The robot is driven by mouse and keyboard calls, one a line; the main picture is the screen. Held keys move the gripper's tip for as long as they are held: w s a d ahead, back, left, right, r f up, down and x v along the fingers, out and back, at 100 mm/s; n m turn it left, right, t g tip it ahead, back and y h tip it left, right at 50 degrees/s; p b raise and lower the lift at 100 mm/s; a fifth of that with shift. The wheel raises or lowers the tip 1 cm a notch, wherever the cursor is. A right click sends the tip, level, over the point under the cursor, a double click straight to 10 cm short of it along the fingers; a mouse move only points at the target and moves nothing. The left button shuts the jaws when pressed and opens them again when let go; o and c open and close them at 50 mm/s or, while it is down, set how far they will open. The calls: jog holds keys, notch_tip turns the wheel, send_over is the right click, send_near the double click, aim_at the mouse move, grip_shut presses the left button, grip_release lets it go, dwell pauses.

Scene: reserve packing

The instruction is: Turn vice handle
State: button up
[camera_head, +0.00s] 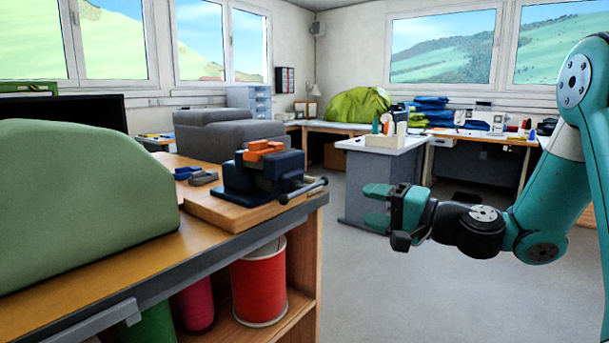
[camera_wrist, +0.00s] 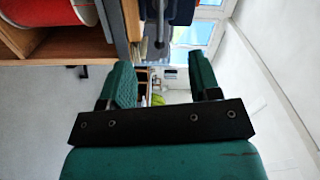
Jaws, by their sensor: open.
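The dark blue vice (camera_head: 240,181) with orange jaws sits on a wooden board at the right end of the workbench. Its dark bar handle (camera_head: 303,190) sticks out at the front right, sloping, with a knob at its end. My gripper (camera_head: 368,205) is to the right of the handle, clear of the bench, with its green fingers apart and nothing between them. In the wrist view, the grey handle (camera_wrist: 160,24) lies ahead of the gap between the fingers of my gripper (camera_wrist: 160,68), with part of the blue vice (camera_wrist: 182,12) beside it.
A green rounded case (camera_head: 85,195) fills the left of the workbench (camera_head: 215,250). Small blue and grey parts (camera_head: 198,176) lie behind the board. A red drum (camera_head: 259,285) stands on the shelf below. A white-topped table (camera_head: 370,148) stands behind. The floor at right is clear.

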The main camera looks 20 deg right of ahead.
aim_at(304, 186)
jog(key=p+x, duration=1.3)
jog(key=x, duration=0.2)
jog(key=shift+w+a, duration=0.55)
jog(key=shift+w, duration=0.2)
jog(key=shift+f, duration=0.1)
grip_shut()
